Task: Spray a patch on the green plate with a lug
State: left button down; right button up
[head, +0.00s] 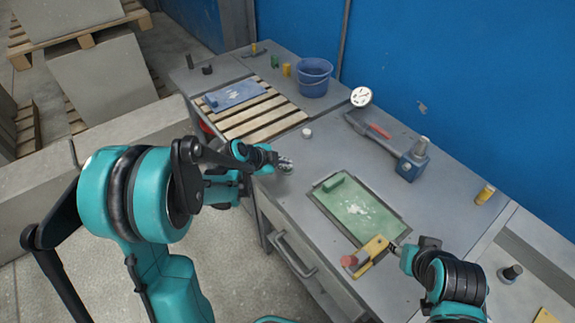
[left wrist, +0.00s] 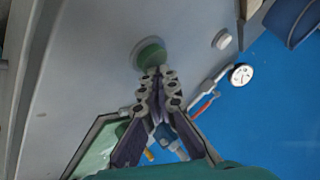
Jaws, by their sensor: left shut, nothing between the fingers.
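The green plate (head: 375,215) lies in a dark-edged frame on the grey bench, with a green lug (head: 332,184) at its far left corner. A pale, uneven white patch shows on its middle. Its corner also shows in the left wrist view (left wrist: 92,152). My right gripper (head: 400,252) holds a yellow tool with a red round end (head: 372,252) at the plate's near edge. My left gripper (head: 285,164) is shut and empty, left of the plate. In the left wrist view its fingertips (left wrist: 161,75) overlap a green round thing (left wrist: 150,52); contact is unclear.
A small white cylinder (head: 306,132) stands behind my left gripper. A yellow cylinder (head: 484,194) is at the right.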

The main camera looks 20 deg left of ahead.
pick_arm(q)
jog(key=shift+r, duration=0.1)
notch_tip(320, 180, up, 6)
jog(key=p, duration=0.4)
jog(key=shift+p, duration=0.4)
dwell(0.3)
jog(key=s+r+n+y, duration=0.2)
jog(key=s+n, duration=0.5)
jog(key=s, duration=0.5)
jog(key=s+r+n+y, duration=0.2)
jog(key=s+r+n, duration=0.2)
jog(key=s+n, duration=0.4)
jog(key=s, duration=0.4)
jog(key=shift+s+r+g+y, duration=0.15)
jog(key=shift+r+g+y, duration=0.15)
jog(key=shift+y, duration=0.1)
